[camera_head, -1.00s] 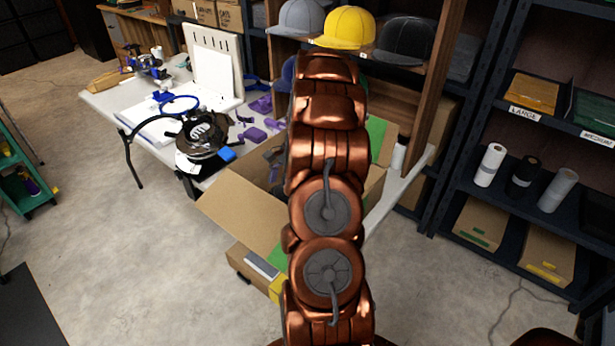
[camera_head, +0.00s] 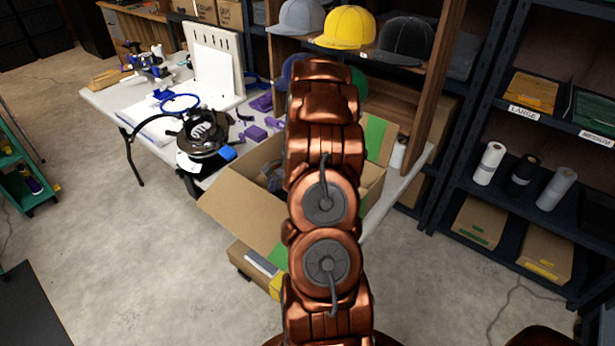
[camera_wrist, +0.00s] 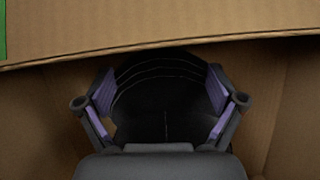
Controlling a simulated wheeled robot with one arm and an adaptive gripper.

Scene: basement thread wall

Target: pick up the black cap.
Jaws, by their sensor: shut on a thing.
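In the wrist view my gripper (camera_wrist: 162,95) has its two purple-padded fingers on either side of a black cap (camera_wrist: 160,92), shut on it. Curved stitch lines show on the cap's brim. Brown cardboard surrounds it, with a flap across the top of the view. In the head view my arm hides the gripper and the held cap. Another black cap (camera_head: 405,42) sits on the shelf at the back, right of a yellow cap (camera_head: 345,28) and a grey cap (camera_head: 296,17).
An open cardboard box (camera_head: 243,212) stands by the white table (camera_head: 108,101), partly behind my arm. A black round device (camera_head: 204,135) and purple pieces lie on the table. A dark rack (camera_head: 513,195) stands at right.

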